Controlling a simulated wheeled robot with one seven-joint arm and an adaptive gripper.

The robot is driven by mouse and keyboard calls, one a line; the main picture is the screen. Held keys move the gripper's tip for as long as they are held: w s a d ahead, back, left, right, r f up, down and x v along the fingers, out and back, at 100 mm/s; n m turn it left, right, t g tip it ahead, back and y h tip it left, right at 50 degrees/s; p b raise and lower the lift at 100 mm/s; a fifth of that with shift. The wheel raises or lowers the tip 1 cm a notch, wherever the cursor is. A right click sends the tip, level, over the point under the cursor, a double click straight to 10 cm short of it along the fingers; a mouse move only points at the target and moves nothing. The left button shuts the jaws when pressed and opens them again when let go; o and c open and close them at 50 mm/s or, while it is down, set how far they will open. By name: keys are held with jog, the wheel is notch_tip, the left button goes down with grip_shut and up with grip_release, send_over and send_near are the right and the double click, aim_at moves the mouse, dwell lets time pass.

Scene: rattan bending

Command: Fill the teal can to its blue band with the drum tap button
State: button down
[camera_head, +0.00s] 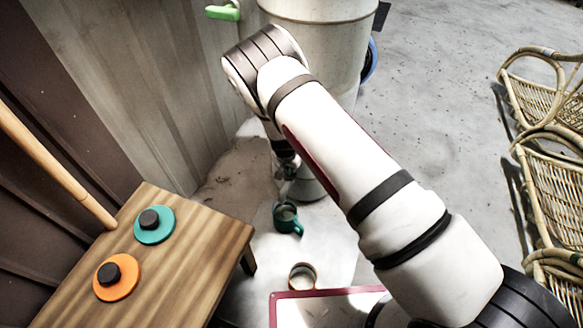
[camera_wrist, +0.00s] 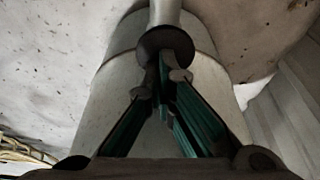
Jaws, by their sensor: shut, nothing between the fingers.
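The teal can (camera_head: 288,218) stands on the floor below my gripper, its open top showing; I cannot make out a blue band or the level inside. The drum is a large pale cylinder (camera_head: 325,45) at the top of the head view, partly hidden by my arm. My gripper (camera_head: 289,168) is low in front of the drum, above and behind the can. In the wrist view, its fingers (camera_wrist: 163,78) are shut and empty, close to a dark round piece (camera_wrist: 165,42) on a pale stem. I cannot tell if they touch it.
A wooden stool (camera_head: 190,255) at left bears a teal disc (camera_head: 154,225) and an orange disc (camera_head: 116,277), each with a black knob. A brown-rimmed cup (camera_head: 302,276) stands near a pink-edged board (camera_head: 330,294). Rattan chairs (camera_head: 552,185) stand at right; floor between is clear.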

aim_at(289, 178)
jog(key=shift+s+d+f, duration=0.2)
jog(key=shift+s+f, duration=0.2)
jog(key=w+v, duration=0.1)
jog(key=v, duration=0.7)
jog(key=shift+a+r, duration=0.15)
jog(key=shift+r, duration=0.25)
